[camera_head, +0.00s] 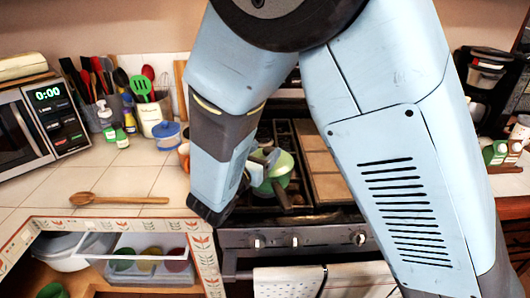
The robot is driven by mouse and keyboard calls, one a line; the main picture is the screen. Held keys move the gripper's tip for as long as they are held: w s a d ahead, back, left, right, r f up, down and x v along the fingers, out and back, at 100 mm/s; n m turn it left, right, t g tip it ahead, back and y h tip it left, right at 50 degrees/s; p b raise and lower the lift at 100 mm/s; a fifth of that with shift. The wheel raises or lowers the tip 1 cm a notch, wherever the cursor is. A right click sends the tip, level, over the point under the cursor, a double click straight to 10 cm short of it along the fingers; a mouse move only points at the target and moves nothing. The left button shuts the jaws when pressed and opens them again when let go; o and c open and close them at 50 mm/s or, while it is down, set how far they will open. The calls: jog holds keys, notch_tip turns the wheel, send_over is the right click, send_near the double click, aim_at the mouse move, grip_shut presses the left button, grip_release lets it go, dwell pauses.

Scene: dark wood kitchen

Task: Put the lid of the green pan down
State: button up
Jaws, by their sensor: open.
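The green pan (282,178) stands on the left part of the stove, with a dark handle (284,197) pointing towards the front. A paler green round surface shows at its top; I cannot tell clearly whether this is the lid lying on the pan. My gripper (259,166) is open at the left side of the pan, close to its top. My wrist hides the pan's left part and most of the gripper, so I cannot tell whether the fingers touch the lid or pan.
A wooden spoon (118,200) lies on the tiled counter (40,188). The stove's right side has brown flat covers (325,176). Towels hang in front.

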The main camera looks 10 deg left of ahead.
jog(key=v, duration=1)
jog(key=shift+s, duration=0.15)
jog(key=w+d+r+m+g+h, duration=0.25)
jog(key=d+m+g, duration=0.45)
jog(key=d, duration=0.6)
jog(key=w+d+r+m+g+h, duration=0.1)
jog(key=w+d+r+m+g, duration=0.15)
jog(key=d+m+g, duration=0.8)
jog(key=s+d+r+m+t+y, duration=0.3)
jog(key=s+d+r+m+y, duration=0.1)
jog(key=d+m, duration=0.3)
jog(key=s+d+r+m+t+y, duration=0.3)
jog(key=s+d+r+m+y, duration=0.2)
jog(key=s+d+m, duration=0.2)
jog(key=shift+d+r+m, duration=0.3)
jog(key=shift+d+m, duration=0.15)
jog(key=shift+d, duration=0.6)
jog(key=shift+c, duration=0.2)
